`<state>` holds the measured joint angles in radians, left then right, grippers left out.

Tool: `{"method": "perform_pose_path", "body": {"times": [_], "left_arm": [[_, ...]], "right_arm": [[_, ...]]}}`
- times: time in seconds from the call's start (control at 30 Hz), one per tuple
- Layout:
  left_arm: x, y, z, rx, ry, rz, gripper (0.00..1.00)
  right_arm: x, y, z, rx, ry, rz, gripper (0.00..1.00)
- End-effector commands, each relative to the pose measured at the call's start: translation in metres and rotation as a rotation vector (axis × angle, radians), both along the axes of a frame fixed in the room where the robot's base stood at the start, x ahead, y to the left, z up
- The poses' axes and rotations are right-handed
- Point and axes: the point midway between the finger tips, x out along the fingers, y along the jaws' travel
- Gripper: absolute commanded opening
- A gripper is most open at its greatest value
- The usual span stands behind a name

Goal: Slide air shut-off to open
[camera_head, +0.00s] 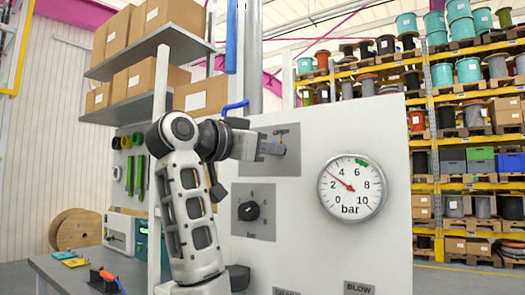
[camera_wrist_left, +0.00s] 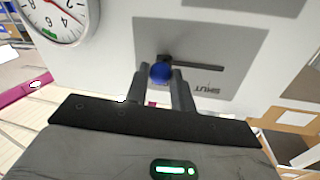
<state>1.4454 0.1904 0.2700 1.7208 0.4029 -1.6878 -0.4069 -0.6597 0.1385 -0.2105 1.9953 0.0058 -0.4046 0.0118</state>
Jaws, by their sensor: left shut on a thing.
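The air shut-off is a slide on a grey plate (camera_head: 290,165) at the upper left of the white panel; the plate also shows in the left wrist view (camera_wrist_left: 225,45). Its blue knob (camera_wrist_left: 160,74) sits at the left end of a dark horizontal slot (camera_wrist_left: 200,66) in the left wrist view. The word SHUT (camera_wrist_left: 208,89), upside down there, lies by the slot's right half, away from the knob. My left gripper (camera_head: 275,148) is at the plate, its two fingers shut on the knob. In the head view the gripper hides much of the slide. My right gripper is not in view.
A round gauge (camera_head: 352,187) right of the plate has its red needle between 2 and 4 bar. A black rotary knob (camera_head: 249,211) sits on a lower plate. Shelves with cardboard boxes (camera_head: 160,80) stand left, racks of reels (camera_head: 465,120) behind.

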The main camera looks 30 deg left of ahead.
Motion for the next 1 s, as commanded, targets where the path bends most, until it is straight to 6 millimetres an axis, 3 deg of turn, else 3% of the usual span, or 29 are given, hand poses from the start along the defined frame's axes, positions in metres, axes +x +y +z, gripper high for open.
{"method": "perform_pose_path", "body": {"times": [0.03, 0.07, 0.1, 0.13, 0.43, 0.57, 1.0], "left_arm": [[0.0, -0.003, 0.0, 0.001, 0.001, -0.009, 0.0], [0.0, -0.003, 0.0, 0.001, 0.002, -0.009, 0.33], [0.0, -0.003, 0.0, 0.001, 0.002, -0.009, 0.44], [0.0, -0.003, 0.0, 0.001, 0.002, -0.009, 0.46], [-0.001, -0.001, -0.001, 0.001, 0.001, -0.006, 0.46], [-0.013, 0.001, -0.001, 0.002, -0.003, -0.004, 0.46], [-0.113, 0.022, -0.003, 0.004, -0.004, 0.001, 0.46]], "right_arm": [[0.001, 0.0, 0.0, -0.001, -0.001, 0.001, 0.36], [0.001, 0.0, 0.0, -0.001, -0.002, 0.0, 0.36], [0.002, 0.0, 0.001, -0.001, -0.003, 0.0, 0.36], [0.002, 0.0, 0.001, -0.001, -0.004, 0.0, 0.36], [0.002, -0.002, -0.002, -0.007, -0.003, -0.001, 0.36], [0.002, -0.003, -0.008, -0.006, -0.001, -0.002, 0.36], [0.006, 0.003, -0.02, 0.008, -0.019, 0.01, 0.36]]}}
